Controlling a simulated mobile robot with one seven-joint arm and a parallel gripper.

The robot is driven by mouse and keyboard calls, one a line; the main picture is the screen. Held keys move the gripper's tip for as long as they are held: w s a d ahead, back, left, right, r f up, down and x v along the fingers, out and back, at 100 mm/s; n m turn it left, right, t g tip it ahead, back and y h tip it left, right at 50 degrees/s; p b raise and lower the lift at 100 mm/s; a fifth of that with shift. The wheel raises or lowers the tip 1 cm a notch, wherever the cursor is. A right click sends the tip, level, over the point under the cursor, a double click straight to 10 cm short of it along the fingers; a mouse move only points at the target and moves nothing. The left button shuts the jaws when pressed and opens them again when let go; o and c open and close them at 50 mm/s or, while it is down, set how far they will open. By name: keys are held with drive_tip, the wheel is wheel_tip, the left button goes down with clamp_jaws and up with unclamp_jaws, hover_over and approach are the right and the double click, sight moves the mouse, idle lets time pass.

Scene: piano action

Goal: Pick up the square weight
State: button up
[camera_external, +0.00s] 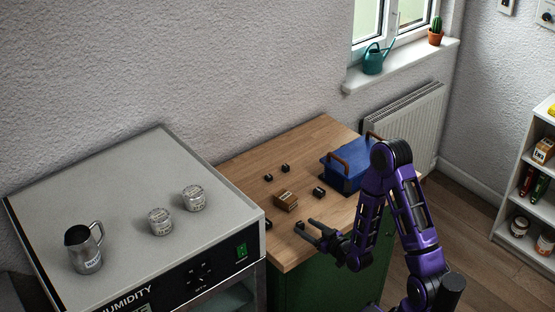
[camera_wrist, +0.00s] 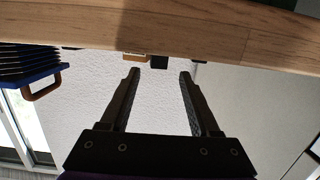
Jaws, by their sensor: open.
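Several small dark blocks sit on the wooden worktop (camera_external: 318,130): one at the back (camera_external: 285,168), one to its left (camera_external: 268,178), one right of the brown box (camera_external: 319,192), and one partly visible near the left edge (camera_external: 268,224). I cannot tell which is the square weight. My gripper (camera_external: 307,227) is open and empty near the worktop's front edge. In the wrist view, which looks upside down, a dark block (camera_wrist: 159,62) shows beyond and between the open fingertips (camera_wrist: 159,74).
A brown box (camera_external: 286,201) stands among the blocks; a blue crate (camera_external: 345,177) with brown handles stands at the back right. The grey-topped cabinet (camera_external: 120,200) on the left carries a metal jug (camera_external: 84,251) and two jars (camera_external: 160,222). The worktop's back left is bare.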

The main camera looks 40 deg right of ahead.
sight(294, 225)
drive_tip(key=shift+s+d+f+b, duration=0.1)
drive_tip(key=shift+d+f+b, duration=0.1)
drive_tip(key=shift+f+b, duration=0.2)
drive_tip(key=shift+w+f+b, duration=0.15)
drive_tip(key=shift+w+b, duration=0.05)
drive_tip(key=shift+b, duration=0.3)
drive_tip(key=w+b, duration=0.1)
drive_tip(key=b, duration=0.2)
drive_tip(key=shift+w, duration=0.25)
drive_tip(key=shift+w, duration=0.1)
drive_tip(key=shift+w+b, duration=0.2)
drive_tip(key=shift+b, duration=0.4)
drive_tip(key=w, duration=0.4)
drive_tip(key=shift+w+f+p, duration=0.25)
drive_tip(key=shift+w+p, duration=0.05)
drive_tip(key=shift+w, duration=0.1)
clamp_jaws()
